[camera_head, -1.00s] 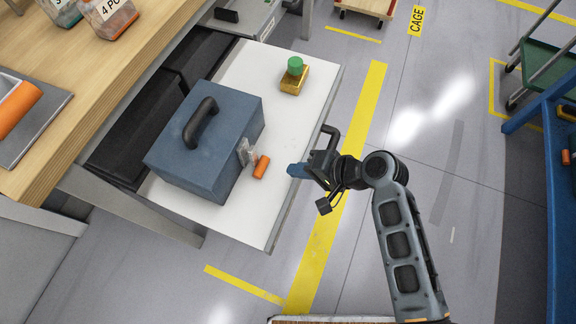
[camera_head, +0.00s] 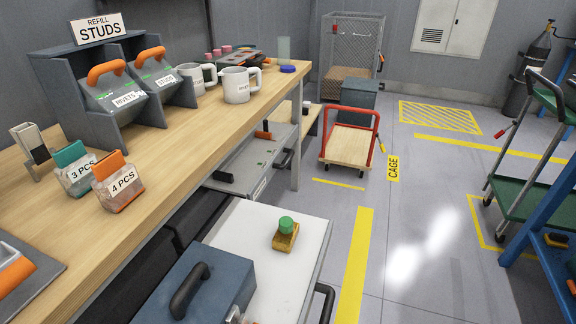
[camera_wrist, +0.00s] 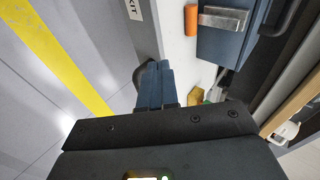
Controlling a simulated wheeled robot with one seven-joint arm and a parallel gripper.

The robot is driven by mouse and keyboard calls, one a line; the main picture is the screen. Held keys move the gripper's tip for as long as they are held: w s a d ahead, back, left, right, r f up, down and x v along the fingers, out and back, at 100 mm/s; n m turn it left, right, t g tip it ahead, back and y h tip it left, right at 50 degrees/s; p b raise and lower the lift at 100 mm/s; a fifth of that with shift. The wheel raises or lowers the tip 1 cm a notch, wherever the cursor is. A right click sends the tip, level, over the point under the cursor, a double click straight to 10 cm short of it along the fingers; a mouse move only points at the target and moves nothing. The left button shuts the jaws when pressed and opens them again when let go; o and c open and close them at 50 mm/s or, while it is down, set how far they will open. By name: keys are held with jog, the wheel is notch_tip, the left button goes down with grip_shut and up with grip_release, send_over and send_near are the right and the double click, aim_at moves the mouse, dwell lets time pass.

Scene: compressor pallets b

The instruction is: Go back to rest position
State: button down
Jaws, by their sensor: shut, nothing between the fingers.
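My gripper (camera_wrist: 154,85) shows in the wrist view with its blue fingers together and nothing between them. It is over the edge of the white drawer top, beside a black handle (camera_wrist: 140,75). In the head view my arm is out of sight. The blue toolbox (camera_head: 200,285) with its black carry handle stands on the white surface (camera_head: 268,220); its latch side also shows in the wrist view (camera_wrist: 228,40). An orange cylinder (camera_wrist: 191,20) lies beside the toolbox, apart from my fingers.
A wooden workbench (camera_head: 180,130) with bins, two mugs (camera_head: 237,85) and labelled packs (camera_head: 118,182) runs along the left. A red-handled trolley (camera_head: 347,145) stands beyond. A green-shelved cart (camera_head: 525,200) and blue frame are at the right. The floor between is open.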

jog(key=s+d+r+t+h+p, duration=0.1)
jog(key=s+d+r+t+h, duration=0.15)
jog(key=s+d, duration=0.35)
jog(key=s+d+r+t+h+p, duration=0.1)
jog(key=s+d+r+t+h, duration=0.2)
jog(key=s, duration=0.6)
jog(key=s+d+r+n+t+h+p, duration=0.1)
jog(key=s+r, duration=0.4)
jog(key=r, duration=0.6)
jog(key=s+d+r+n+t+h+p, duration=0.1)
jog(key=s+r, duration=0.4)
jog(key=r, duration=0.6)
jog(key=shift+s+d+r+n+t+h, duration=0.15)
jog(key=shift+d+r+n+t+h, duration=0.25)
jog(key=shift+d+n+t, duration=0.6)
jog(key=shift+a+t, duration=0.25)
jog(key=shift+a, duration=0.05)
